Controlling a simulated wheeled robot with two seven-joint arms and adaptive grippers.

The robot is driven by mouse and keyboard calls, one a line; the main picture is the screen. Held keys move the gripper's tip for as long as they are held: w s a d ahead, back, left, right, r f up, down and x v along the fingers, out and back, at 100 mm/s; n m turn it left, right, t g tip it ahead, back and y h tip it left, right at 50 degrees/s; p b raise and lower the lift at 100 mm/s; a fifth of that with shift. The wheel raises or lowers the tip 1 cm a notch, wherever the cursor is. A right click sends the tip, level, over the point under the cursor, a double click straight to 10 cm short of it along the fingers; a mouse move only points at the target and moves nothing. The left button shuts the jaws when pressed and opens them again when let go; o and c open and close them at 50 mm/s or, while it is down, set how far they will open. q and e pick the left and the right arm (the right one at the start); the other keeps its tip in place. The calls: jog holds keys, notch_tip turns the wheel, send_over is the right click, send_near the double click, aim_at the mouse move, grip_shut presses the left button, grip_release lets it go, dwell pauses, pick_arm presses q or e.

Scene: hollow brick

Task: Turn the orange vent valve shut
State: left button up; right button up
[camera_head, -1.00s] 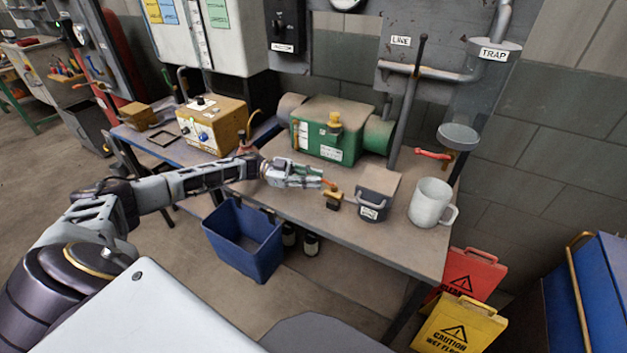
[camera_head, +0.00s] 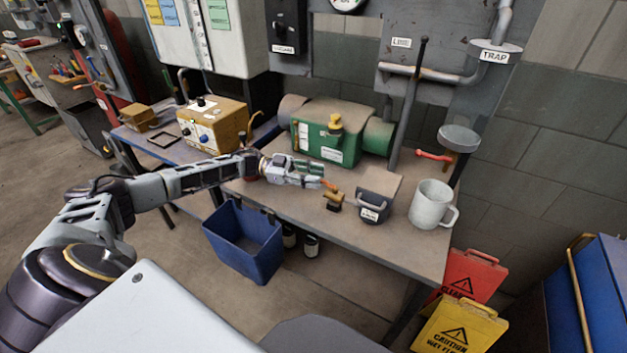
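A small brass-coloured valve with a dark base (camera_head: 333,202) stands on the bench top, with an orange handle (camera_head: 329,185) at its top left. My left gripper (camera_head: 319,179) reaches in from the left, low over the bench, with its fingertips right beside the orange handle. I cannot tell whether they touch it, and the gap between the fingers is too small to judge. My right gripper is not in view.
A dark box with a handle (camera_head: 376,198) and a white mug (camera_head: 431,204) stand right of the valve. A green machine (camera_head: 325,142) is behind. A red lever (camera_head: 434,156) sits under the trap. A blue bin (camera_head: 243,240) is below the front edge.

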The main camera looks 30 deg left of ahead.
pick_arm(q)
jog(key=shift+r, duration=3.95)
